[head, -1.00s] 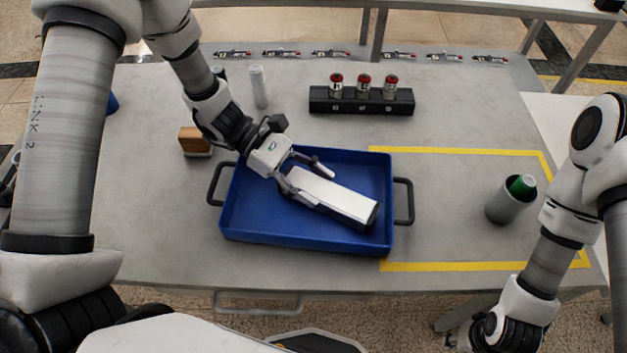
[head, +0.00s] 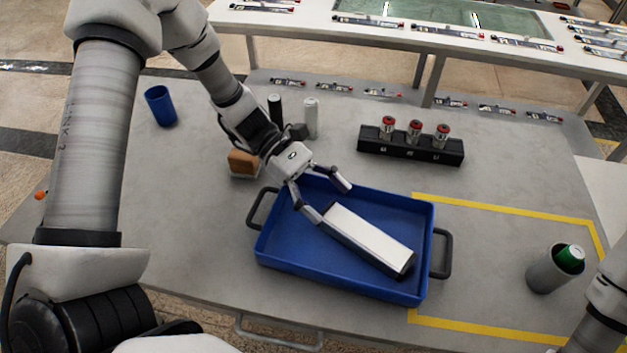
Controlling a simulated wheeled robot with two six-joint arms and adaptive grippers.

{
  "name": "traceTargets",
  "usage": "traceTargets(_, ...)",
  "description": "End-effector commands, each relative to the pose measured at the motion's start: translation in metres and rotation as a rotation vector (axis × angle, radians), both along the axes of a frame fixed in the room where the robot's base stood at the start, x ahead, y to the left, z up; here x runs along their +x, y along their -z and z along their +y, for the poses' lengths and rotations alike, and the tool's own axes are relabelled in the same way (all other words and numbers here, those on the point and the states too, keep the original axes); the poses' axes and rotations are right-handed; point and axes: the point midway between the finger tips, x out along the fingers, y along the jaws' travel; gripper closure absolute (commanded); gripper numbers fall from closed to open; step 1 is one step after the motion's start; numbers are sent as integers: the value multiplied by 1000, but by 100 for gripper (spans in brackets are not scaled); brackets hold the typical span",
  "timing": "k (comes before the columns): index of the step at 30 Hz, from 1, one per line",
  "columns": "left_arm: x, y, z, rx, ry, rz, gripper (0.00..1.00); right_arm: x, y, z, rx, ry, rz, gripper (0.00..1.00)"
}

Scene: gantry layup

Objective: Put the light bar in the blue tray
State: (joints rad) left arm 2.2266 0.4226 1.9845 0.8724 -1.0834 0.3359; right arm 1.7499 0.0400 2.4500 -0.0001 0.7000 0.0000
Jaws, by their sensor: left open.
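The light bar (head: 368,240), a long white-topped bar with black ends, lies in the blue tray (head: 284,254), slanting from the upper left to the lower right. The blue tray stands on the grey table and has a black handle on each short side. My left gripper (head: 328,203) is open at the upper left end of the bar, over the tray. One finger is close to the bar's end; I cannot tell whether it touches. My right gripper is out of the picture; only part of my right arm shows at the lower right.
A black rack (head: 410,148) with three red-topped cans stands behind the tray. A wooden-backed block (head: 243,163), a white cylinder (head: 311,118), a dark cylinder (head: 275,108) and a blue cup (head: 160,106) are at the left. A grey holder (head: 548,272) with a green can stands right, inside yellow tape.

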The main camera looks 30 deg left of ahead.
Motion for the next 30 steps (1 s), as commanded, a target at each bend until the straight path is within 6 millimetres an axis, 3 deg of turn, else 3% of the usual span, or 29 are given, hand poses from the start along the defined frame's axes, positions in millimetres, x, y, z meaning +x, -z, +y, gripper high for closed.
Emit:
traceTargets(3, 6, -13, 27, -4, -4, -4, 21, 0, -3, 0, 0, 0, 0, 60)
traceTargets(9, 9, -22, 50, -1, -1, -1, 21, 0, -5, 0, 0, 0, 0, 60)
traceTargets(30, 9, -22, 51, 0, 1, 0, 21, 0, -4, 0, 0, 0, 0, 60)
